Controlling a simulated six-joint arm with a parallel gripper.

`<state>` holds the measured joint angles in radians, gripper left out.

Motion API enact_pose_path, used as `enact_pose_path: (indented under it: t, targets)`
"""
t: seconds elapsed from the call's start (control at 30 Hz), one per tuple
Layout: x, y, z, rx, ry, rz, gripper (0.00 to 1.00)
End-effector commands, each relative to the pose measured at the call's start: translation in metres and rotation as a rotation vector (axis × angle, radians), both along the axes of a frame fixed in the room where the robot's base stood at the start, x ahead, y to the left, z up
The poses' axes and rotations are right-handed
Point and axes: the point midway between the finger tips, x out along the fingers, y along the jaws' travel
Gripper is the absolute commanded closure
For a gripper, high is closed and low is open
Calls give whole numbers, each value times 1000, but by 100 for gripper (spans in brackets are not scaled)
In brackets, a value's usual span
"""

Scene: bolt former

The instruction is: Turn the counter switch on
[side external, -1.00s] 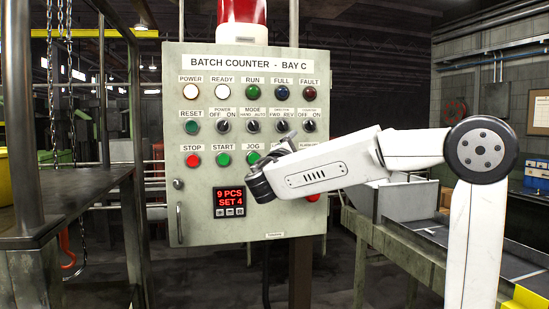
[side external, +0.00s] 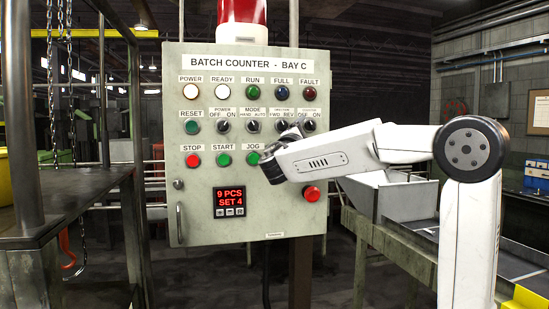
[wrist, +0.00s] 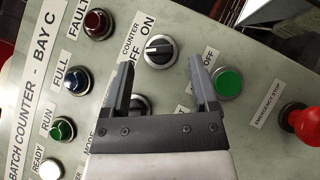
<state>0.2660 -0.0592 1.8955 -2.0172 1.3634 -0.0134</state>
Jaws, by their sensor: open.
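The counter switch (wrist: 160,50) is a round black knob with a silver ring, between the labels OFF and ON in the wrist view. Its pointer bar lies roughly across the picture; I cannot tell surely which label it favours. In the side view the switch (side external: 309,126) is at the right end of the panel's switch row. My gripper (wrist: 161,58) is open, one finger to each side of the switch in the wrist view. No contact shows. In the side view my gripper (side external: 297,130) is just left of the switch, its fingers small and partly hidden.
The grey panel (side external: 235,240) has other switches close by, such as the mode switch (side external: 253,126). A green button (wrist: 228,83) is beside one finger. A red emergency stop (wrist: 302,122) projects at right, also in the side view (side external: 312,194). A metal chute (side external: 405,208) stands at right.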

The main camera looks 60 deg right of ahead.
Motion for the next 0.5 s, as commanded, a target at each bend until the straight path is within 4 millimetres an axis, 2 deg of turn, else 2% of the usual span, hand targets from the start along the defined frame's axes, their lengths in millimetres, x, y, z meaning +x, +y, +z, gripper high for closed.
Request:
enact_pose_path:
  t: [0.2,0.5]
  targets:
    - [1,-18,7,1,-1,-1,24]
    - [2,-22,8,0,-1,0,24]
